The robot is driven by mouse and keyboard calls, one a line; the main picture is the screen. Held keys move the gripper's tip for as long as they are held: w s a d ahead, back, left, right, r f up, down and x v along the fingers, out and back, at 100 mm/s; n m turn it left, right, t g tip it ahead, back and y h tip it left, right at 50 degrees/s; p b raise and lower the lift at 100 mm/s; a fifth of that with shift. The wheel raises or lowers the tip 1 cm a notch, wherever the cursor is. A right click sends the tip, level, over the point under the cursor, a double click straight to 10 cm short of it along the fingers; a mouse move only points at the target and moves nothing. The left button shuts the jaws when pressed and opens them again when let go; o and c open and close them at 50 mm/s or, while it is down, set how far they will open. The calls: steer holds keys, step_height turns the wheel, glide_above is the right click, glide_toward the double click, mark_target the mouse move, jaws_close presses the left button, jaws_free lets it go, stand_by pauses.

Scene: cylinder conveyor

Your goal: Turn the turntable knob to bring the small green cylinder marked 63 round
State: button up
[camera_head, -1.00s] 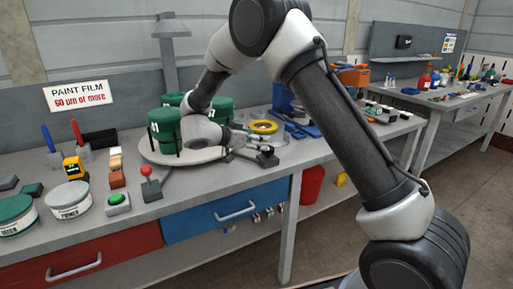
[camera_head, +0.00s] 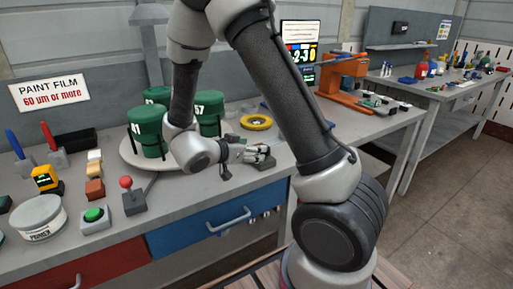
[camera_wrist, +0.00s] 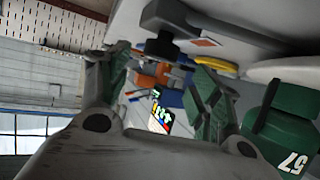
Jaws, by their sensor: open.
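Large green cylinders stand on the pale round turntable (camera_head: 132,156) in the head view. The front one (camera_head: 147,132) has a partly readable number, the right one (camera_head: 209,112) reads 57, and the back one (camera_head: 157,95) is partly hidden. The 57 cylinder also shows in the wrist view (camera_wrist: 285,125). No number 63 is readable. My gripper (camera_head: 250,153) is open, low over the bench right of the turntable. A dark knob-like piece (camera_wrist: 163,45) lies ahead between the spread fingers in the wrist view; contact cannot be told.
A red-balled lever (camera_head: 126,183) and a green button (camera_head: 94,214) stand at the bench front. A yellow ring (camera_head: 256,122) lies behind my gripper. An orange machine (camera_head: 342,75) and a lit screen (camera_head: 300,45) stand farther right.

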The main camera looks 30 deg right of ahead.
steer(key=x, duration=0.7)
steer(key=shift+w+d+f, duration=0.1)
steer(key=shift+w+d, duration=0.05)
steer(key=shift+d, duration=0.1)
steer(key=c, duration=1)
